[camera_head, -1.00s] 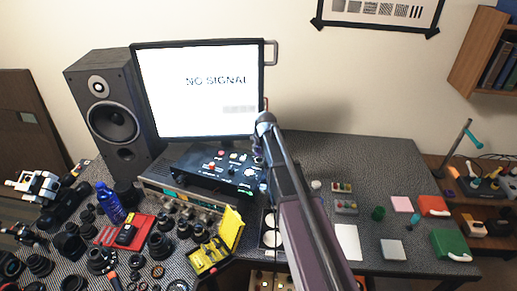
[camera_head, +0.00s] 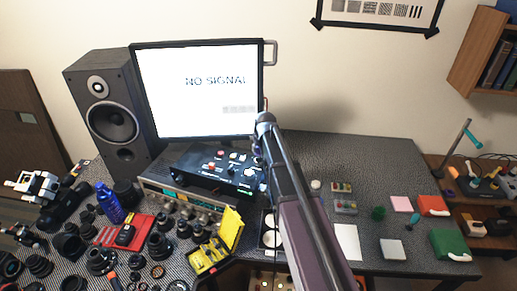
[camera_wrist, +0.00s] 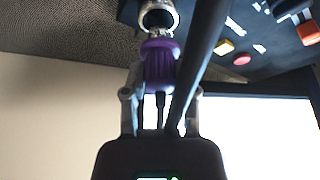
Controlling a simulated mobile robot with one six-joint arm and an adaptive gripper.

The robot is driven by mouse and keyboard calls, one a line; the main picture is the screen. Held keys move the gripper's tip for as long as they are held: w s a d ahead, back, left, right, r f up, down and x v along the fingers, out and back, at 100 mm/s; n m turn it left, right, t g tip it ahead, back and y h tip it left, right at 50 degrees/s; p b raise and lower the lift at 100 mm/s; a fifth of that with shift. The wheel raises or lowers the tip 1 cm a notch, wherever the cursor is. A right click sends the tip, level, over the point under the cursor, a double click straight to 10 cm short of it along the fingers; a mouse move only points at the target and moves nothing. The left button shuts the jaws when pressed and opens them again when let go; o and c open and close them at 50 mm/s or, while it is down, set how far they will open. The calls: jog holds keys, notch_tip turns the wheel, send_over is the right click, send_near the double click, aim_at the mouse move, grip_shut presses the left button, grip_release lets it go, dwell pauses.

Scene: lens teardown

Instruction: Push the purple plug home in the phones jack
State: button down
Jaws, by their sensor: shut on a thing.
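In the wrist view my gripper (camera_wrist: 160,95) is shut on the purple plug (camera_wrist: 159,62). The plug's silver tip points at a round metal jack (camera_wrist: 158,14) at the top of the picture. The tip is at the jack's mouth; how far it sits inside, I cannot tell. A dark bar crosses the right side of the plug and hides part of it. In the head view the black box with knobs and buttons (camera_head: 208,164) stands below the monitor. My arm hides the plug and most of my gripper there.
The monitor (camera_head: 197,90) reading "NO SIGNAL" stands close behind the box, with a speaker (camera_head: 106,112) to its left. Below the box is a silver receiver (camera_head: 160,193). Lenses and a yellow case (camera_head: 209,257) crowd the front left. The table's back right is clear.

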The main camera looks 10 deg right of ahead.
jog(key=shift+f+b, duration=1.65)
jog(key=shift+b, duration=0.05)
dwell(1.7)
jog(key=shift+c, duration=1.5)
grip_release()
jog(key=shift+r, duration=0.1)
